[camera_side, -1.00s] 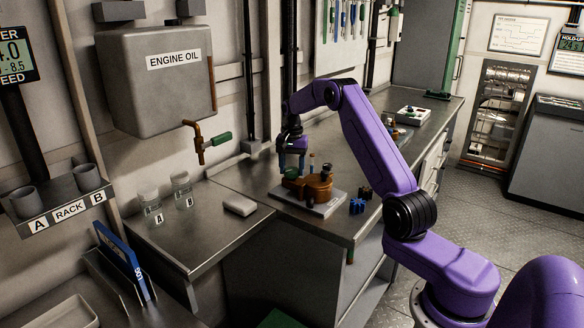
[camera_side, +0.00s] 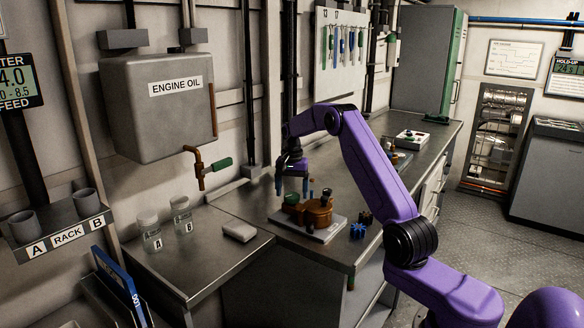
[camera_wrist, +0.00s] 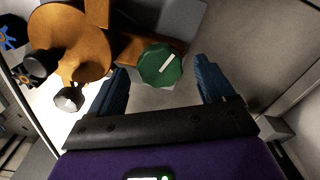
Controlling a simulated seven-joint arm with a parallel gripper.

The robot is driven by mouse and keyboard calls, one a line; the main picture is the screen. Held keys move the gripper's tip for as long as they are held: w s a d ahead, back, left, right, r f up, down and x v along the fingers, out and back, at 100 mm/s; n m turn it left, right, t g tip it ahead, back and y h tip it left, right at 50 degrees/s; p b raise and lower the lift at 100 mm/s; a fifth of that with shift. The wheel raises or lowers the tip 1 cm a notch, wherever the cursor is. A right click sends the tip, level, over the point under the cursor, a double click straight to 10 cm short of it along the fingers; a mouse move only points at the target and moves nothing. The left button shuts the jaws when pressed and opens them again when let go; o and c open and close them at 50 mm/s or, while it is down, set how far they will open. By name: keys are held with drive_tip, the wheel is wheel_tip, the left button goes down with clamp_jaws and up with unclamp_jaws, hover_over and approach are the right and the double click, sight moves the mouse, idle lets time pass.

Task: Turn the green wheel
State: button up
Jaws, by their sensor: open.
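The green wheel (camera_wrist: 160,66) is a faceted knob with a white bar mark across its top. It sits on a brown metal assembly (camera_side: 318,212) on a light base plate (camera_side: 312,235) on the bench; its green top also shows small in the side view (camera_side: 291,198). My gripper (camera_side: 292,193) points down over this end of the assembly. Its blue fingers are open, one on each side of the wheel in the wrist view, with gaps visible on both sides. The exact finger height against the wheel is hard to tell.
A larger round brown housing (camera_wrist: 70,45) and a dark knob (camera_wrist: 40,64) stand left of the fingers. Blue (camera_side: 358,231) and dark gears lie right of the plate. A pale block (camera_side: 239,231) lies to the left. A green-handled tap (camera_side: 222,164) hangs from the oil tank (camera_side: 158,100).

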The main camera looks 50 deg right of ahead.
sight(292, 195)
wheel_tip(292, 195, up, 16)
drive_tip(key=shift+r, duration=0.25)
idle(0.6)
